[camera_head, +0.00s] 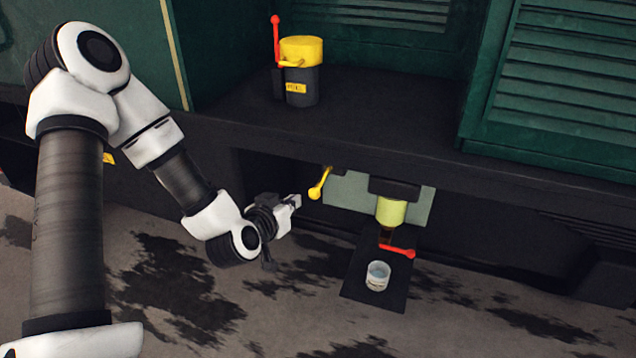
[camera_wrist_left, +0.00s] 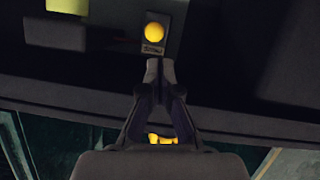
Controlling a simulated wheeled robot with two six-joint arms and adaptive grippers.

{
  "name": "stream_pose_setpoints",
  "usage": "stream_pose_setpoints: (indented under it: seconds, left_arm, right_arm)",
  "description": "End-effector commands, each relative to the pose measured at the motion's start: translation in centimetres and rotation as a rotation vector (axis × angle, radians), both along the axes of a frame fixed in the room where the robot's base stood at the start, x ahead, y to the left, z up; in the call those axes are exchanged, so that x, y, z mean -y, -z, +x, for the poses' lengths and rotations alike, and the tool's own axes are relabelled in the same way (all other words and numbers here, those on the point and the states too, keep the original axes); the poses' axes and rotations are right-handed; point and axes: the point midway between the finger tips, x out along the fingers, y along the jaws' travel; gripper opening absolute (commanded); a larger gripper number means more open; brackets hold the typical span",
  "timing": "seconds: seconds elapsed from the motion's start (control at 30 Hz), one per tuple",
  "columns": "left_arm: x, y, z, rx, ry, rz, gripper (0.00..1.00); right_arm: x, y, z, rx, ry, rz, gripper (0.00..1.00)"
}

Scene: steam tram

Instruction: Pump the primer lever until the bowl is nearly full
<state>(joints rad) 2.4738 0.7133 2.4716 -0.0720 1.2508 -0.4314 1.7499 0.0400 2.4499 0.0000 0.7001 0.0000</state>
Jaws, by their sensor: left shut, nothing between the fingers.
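The primer lever (camera_head: 318,186) appears to be the yellow one under the tram's ledge, tilted with its rounded end low. Its yellow knob (camera_wrist_left: 155,32) shows in the left wrist view, just beyond the fingertips, in front of a small labelled plate. My left gripper (camera_head: 295,201) is shut and empty, just left of the lever, with a small apparent gap. It also shows in the wrist view (camera_wrist_left: 159,70). The bowl (camera_head: 391,211) is yellow-green and hangs below a dark housing; I cannot tell its fill level. My right gripper is not in view.
A red lever (camera_head: 397,251) sits below the bowl. A clear cup (camera_head: 377,276) stands on a dark plate (camera_head: 355,287) beneath. A black and yellow canister (camera_head: 301,82) with an upright red handle (camera_head: 276,42) stands on the ledge (camera_head: 400,112) above. Stained ground lies in front.

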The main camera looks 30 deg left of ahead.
Motion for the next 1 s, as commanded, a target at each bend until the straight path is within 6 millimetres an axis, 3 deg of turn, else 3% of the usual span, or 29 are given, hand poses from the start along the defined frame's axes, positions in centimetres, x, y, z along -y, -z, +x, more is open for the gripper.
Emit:
stream_pose_setpoints:
  seconds: [0.1, 0.23, 0.63, 1.0]
  left_arm:
    - [-0.4, -3.4, 0.7, 0.09, -0.015, -0.024, 0.0]
    - [-0.5, -4.6, 1.0, 0.116, -0.015, -0.025, 0.0]
    - [-0.7, -4.2, 2.0, 0.116, -0.017, -0.02, 0.0]
    - [-2.0, -2.3, 9.2, 0.117, -0.016, -0.019, 0.0]
  right_arm:
    - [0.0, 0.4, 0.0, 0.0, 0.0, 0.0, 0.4]
    - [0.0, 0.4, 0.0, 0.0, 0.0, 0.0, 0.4]
    - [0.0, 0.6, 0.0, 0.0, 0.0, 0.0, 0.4]
    - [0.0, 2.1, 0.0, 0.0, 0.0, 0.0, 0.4]
